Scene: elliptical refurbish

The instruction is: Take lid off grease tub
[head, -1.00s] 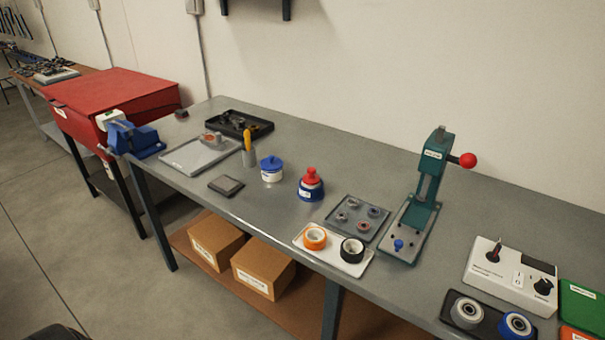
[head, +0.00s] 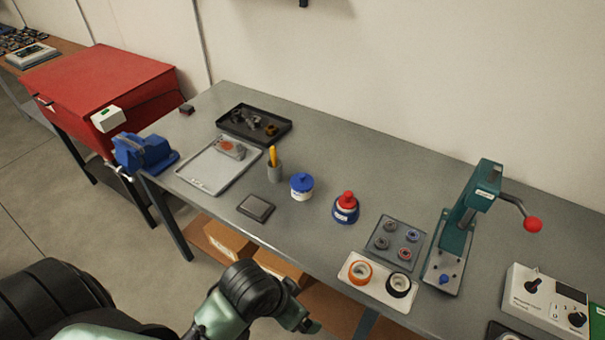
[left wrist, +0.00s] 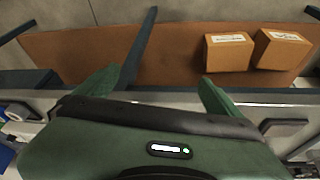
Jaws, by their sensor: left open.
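The grease tub (head: 301,193) appears to be the small white pot standing upright on the grey bench, in the middle of the head view. Its blue lid (head: 302,181) with a knob sits on top. My left arm comes in from the lower left, and its gripper (head: 306,325) is low, in front of the bench's front edge, well apart from the tub. In the left wrist view the two green fingers (left wrist: 158,90) are spread wide with nothing between them. The tub is not recognisable in that view. My right gripper is not in view.
A blue pot with a red top (head: 345,208) stands right of the tub. A grey cup with a yellow tool (head: 275,171) is left, and a dark pad (head: 256,207) is in front. Cardboard boxes (left wrist: 229,53) sit on the lower shelf. A green press (head: 460,230) stands farther right.

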